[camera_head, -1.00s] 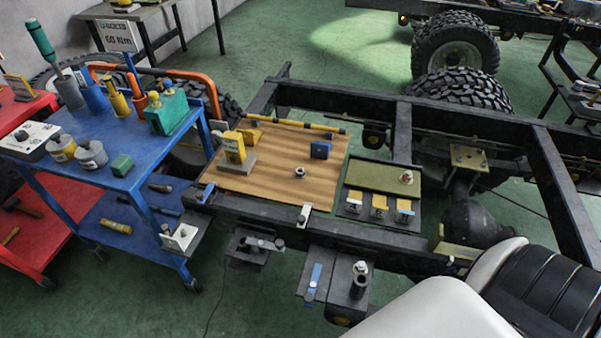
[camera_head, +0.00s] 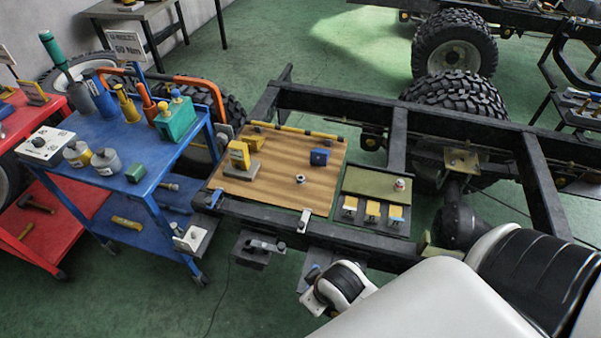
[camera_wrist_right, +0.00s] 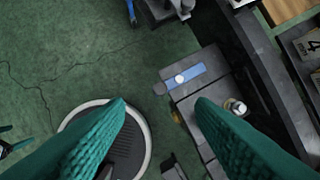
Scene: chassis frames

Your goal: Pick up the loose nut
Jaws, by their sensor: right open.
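Another small silver piece with a reddish part (camera_head: 399,184) is on the olive mat (camera_head: 368,181). In the right wrist view, a silver nut or bolt head (camera_wrist_right: 238,107) shows beside my right finger, on a dark bracket. My right gripper (camera_wrist_right: 161,103) has teal fingers spread apart with nothing between them. It hangs above the bracket and floor. In the head view my white right arm hides its fingers. My left gripper is not in view.
The black chassis rails (camera_head: 345,240) surround the board. A bracket with a blue strip (camera_wrist_right: 183,77) lies below my fingers. A blue tool cart (camera_head: 105,185) stands left.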

